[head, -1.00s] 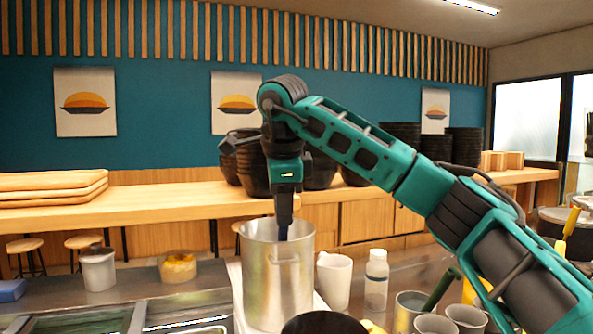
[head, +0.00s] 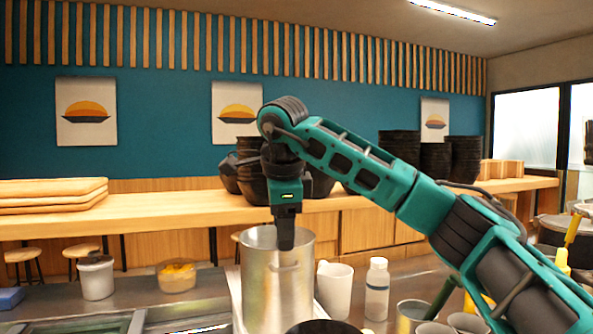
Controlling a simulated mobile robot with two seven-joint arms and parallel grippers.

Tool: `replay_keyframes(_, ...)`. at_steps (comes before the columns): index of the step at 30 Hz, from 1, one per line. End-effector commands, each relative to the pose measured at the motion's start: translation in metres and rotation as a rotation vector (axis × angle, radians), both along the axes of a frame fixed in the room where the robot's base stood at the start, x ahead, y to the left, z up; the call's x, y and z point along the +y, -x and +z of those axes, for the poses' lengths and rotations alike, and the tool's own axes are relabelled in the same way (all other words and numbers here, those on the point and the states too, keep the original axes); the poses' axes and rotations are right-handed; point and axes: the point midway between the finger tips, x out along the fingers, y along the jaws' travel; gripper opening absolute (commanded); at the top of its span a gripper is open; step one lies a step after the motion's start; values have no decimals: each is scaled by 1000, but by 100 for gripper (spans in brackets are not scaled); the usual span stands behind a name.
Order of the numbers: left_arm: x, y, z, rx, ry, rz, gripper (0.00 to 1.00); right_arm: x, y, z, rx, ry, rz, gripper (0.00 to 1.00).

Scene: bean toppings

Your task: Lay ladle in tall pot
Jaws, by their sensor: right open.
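The tall pot (head: 276,285) is a shiny metal cylinder at the lower centre of the head view, upright with its mouth open at the top. My right gripper (head: 286,240) points straight down over the pot's mouth, with its fingertips at about the height of the rim. It is open; its fingers overlap in this view, so the gap between them does not show. I cannot make out the ladle; the pot's wall hides the inside below the rim. My left gripper is not in view.
A white jug (head: 335,290) and a white bottle (head: 377,289) stand right of the pot. Metal cups (head: 412,314) are further right. A lidded container (head: 96,278) and a tub of yellow food (head: 177,276) stand left. Black bowls (head: 400,150) are stacked on the wooden counter behind.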

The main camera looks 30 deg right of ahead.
Motion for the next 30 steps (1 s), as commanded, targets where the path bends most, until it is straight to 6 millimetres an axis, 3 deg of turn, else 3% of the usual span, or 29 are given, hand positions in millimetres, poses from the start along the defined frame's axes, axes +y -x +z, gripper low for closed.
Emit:
replay_keyframes(8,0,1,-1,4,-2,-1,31,1,1,7,-4,-1,0,55)
replay_keyframes(11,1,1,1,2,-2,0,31,4,5,20,-4,0,1,55)
replay_keyframes(21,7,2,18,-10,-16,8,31,17,29,92,-6,1,0,55)
replay_keyframes(30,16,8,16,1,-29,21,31,24,40,120,-1,0,-1,55)
